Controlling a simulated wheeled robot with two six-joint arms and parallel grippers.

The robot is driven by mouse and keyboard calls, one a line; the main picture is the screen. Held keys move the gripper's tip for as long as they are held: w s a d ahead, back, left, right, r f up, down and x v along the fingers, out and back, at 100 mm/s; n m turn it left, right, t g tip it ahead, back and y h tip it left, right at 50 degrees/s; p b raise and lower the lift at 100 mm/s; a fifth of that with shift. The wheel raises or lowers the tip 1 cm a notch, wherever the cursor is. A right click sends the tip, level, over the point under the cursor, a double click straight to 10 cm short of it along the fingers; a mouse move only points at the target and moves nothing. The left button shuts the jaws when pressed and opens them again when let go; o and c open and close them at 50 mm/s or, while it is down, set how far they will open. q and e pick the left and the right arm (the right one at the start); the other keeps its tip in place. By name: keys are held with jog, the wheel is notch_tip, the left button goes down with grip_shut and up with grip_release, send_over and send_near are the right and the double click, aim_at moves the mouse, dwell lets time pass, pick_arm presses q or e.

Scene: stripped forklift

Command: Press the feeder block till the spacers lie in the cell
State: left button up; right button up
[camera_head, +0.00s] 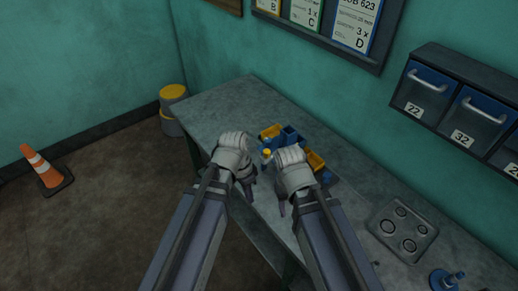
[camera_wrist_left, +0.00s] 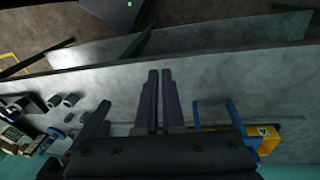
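My left gripper (camera_head: 249,191) hangs over the near edge of the bench, fingers down. In the left wrist view its two dark fingers (camera_wrist_left: 161,72) lie almost together, with only a thin gap and nothing seen between them. My right gripper (camera_head: 284,208) is just right of it, also pointing down; its opening is hidden. A small yellow-topped blue piece (camera_head: 267,154) stands between the two hands; I cannot tell whether it is the feeder block. No spacers or cell can be made out.
Behind the hands are a yellow bin (camera_head: 270,131), a blue bin (camera_head: 290,137) and another yellow bin (camera_head: 316,160). A grey plate with round holes (camera_head: 403,229) and a blue part (camera_head: 443,281) lie at right. The bench's left end (camera_head: 225,105) is clear.

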pick_arm(q)
jog(key=w+r+m+h+p, duration=0.1)
jog(key=m, duration=0.1)
jog(key=w+a+r+m+h+p, duration=0.1)
jog(key=w+r+m, duration=0.1)
jog(key=w+a+r+m+p, duration=0.1)
jog(key=r+m, duration=0.1)
jog(key=shift+w+a+r+t+h, duration=0.2)
jog(key=shift+t+h, duration=0.1)
jog(key=shift+h, duration=0.1)
grip_shut()
jog(key=w+a+r+m+t+h+p, duration=0.2)
jog(key=w+a+r+m+p, duration=0.1)
jog(key=r+m, duration=0.3)
jog(key=shift+w+a+r+m+h+p, duration=0.2)
jog(key=shift+w+a+m+h+p, duration=0.2)
jog(key=shift+w+a+m, duration=0.4)
jog(key=shift+d, duration=0.15)
jog(key=b, duration=0.8)
send_near(265, 160)
jog(key=s+x, duration=0.1)
jog(key=x, duration=0.4)
jog(key=shift+w+d+f, duration=0.1)
jog(key=shift+w, duration=0.4)
